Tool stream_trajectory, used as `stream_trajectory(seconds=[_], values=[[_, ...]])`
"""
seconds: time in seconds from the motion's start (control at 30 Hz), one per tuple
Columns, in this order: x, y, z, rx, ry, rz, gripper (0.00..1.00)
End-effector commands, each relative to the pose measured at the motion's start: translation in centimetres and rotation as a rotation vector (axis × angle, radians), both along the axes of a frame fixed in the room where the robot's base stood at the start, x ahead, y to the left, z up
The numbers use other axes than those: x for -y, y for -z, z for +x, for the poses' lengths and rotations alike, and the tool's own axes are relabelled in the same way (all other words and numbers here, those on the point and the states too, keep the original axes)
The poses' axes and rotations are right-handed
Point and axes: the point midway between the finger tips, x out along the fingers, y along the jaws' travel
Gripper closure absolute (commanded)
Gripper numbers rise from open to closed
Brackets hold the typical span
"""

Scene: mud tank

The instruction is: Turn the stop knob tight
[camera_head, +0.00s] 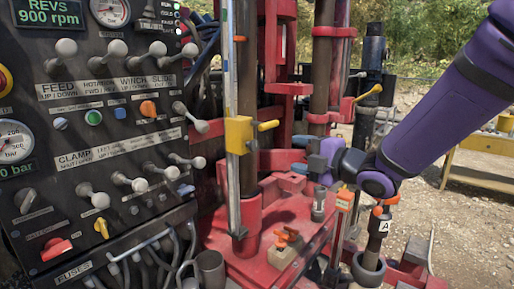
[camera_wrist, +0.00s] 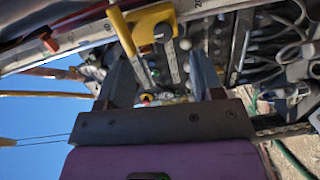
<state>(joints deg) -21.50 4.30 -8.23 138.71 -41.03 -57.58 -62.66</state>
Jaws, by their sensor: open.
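A yellow stop block (camera_head: 239,135) sits on an upright graduated rod left of centre in the head view. Its yellow knob (camera_head: 268,125) sticks out to the right. In the wrist view the yellow block (camera_wrist: 151,24) is at the top, beyond my fingers. My gripper (camera_head: 307,156) is right of the knob and a little lower, pointing left, with a gap between them. The wrist view shows its two dark fingers (camera_wrist: 161,76) apart, with nothing held between them.
A control panel (camera_head: 105,150) with several levers fills the left. Red rig posts (camera_head: 287,60) stand behind the rod. A yellow-handled lever (camera_head: 369,94) is above my gripper.

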Motion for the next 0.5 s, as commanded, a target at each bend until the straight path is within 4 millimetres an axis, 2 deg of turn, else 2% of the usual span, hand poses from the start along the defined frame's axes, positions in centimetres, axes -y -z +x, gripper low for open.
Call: stream_trajectory(seconds=[0.1,0.27,0.5], values=[[-1.4,0.5,-0.3,0.058,-0.070,-0.003,0.39],[-2.3,0.7,-0.2,0.081,-0.095,-0.003,0.39],[-5.0,0.6,2.0,0.081,-0.094,-0.002,0.39]])
